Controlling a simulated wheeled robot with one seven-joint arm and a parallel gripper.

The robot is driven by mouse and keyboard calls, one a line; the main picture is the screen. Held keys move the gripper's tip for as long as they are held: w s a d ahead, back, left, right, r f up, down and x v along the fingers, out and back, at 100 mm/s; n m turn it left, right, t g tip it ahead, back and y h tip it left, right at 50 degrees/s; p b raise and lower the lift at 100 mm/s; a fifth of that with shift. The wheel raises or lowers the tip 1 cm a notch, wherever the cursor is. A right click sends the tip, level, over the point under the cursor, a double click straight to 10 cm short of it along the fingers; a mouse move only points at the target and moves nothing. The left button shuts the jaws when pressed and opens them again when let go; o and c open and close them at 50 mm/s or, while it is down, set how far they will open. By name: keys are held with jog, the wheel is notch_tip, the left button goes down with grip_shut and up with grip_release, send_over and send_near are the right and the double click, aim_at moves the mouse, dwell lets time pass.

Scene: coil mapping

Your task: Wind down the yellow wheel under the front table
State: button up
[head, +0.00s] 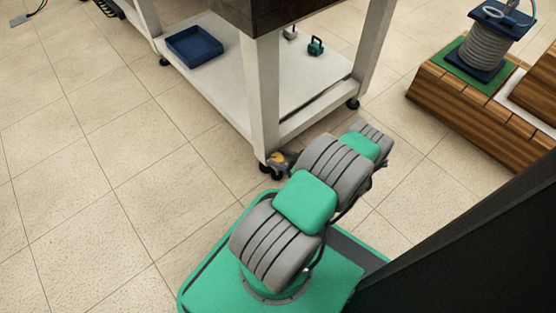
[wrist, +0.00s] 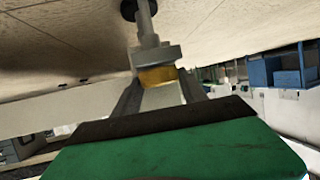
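The front table (head: 262,95) has white legs on black casters. The yellow wheel (head: 277,157) shows as a small yellow patch low by its near leg, partly hidden by my arm. In the wrist view the yellow wheel (wrist: 157,76) lies between the two grey fingers of my gripper (wrist: 160,80), just below a grey collar on a post (wrist: 147,25). The post ends in a round black foot (wrist: 138,8) by the floor. One finger is on each side of the wheel; I cannot tell whether they touch it. My gripper is hidden or unclear in the head view.
The lower shelf (head: 225,80) holds a blue tray (head: 194,46) and a small teal item (head: 315,46). A wooden pallet (head: 470,105) with a grey coil (head: 487,50) stands at the right.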

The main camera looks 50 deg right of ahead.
jog(key=c, duration=0.6)
jog(key=shift+a+r+m+h+p, duration=0.15)
jog(key=shift+r+m+h+p, duration=0.05)
jog(key=shift+m+h+p, duration=0.45)
jog(key=shift+c, duration=0.2)
jog(key=shift+a+f+m+g+h+p, duration=0.1)
jog(key=shift+m+g+h+p, duration=0.1)
jog(key=shift+m+h, duration=0.35)
jog(key=shift+f+m+g+h+p, duration=0.15)
jog(key=shift+m+h, duration=0.25)
jog(key=shift+h, duration=0.2)
jog(key=o, duration=1.1)
jog(key=p+v, duration=0.3)
jog(key=v, duration=0.5)
